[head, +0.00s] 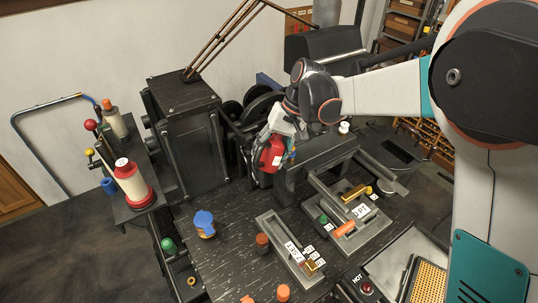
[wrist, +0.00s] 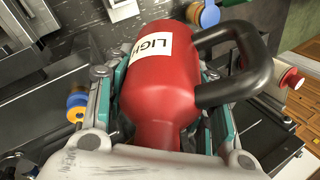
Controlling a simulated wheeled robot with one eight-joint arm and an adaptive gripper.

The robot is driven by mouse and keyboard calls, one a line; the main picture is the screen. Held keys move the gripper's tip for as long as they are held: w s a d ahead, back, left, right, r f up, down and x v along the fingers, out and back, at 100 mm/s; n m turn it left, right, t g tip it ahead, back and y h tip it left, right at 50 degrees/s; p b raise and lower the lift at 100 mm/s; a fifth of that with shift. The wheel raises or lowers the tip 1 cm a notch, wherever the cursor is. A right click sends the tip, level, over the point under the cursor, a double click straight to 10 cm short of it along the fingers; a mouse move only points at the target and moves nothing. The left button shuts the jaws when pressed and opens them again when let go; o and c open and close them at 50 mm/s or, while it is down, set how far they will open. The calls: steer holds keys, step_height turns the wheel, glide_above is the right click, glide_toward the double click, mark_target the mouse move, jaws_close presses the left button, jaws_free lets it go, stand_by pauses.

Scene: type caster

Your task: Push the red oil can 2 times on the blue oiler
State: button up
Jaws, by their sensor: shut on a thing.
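A red oil can (head: 271,155) with a white label and black handle is held in my gripper (head: 283,140), above the dark machine's left side. In the wrist view the can (wrist: 160,85) fills the middle, its label reading "LIGH", with teal finger pads on both sides of it. A blue-topped piece with a yellowish part, which looks like the blue oiler (head: 204,222), stands on the dark tabletop. It is below and left of the can, clearly apart from it. The can's lower end is partly hidden by my gripper in the wrist view.
A red-and-white spool (head: 131,182) stands on a side shelf at left. A black box-shaped machine part (head: 186,105) rises behind the table. Metal blocks with labels (head: 293,252) and orange, green and brown knobs lie to the right. Bare tabletop surrounds the blue piece.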

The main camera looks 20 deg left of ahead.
mark_target(268, 142)
steer(key=shift+f, duration=0.1)
stand_by(0.3)
steer(key=shift+f+b, duration=0.25)
steer(key=shift+b, duration=0.15)
steer(key=shift+f+b, duration=0.55)
steer(key=shift+f, duration=0.2)
steer(key=shift+r, duration=0.2)
stand_by(0.4)
steer(key=shift+r+p, duration=0.65)
steer(key=shift+r, duration=0.3)
steer(key=shift+r, duration=0.1)
steer(key=shift+r+p, duration=1.4)
steer(key=shift+r, duration=1.05)
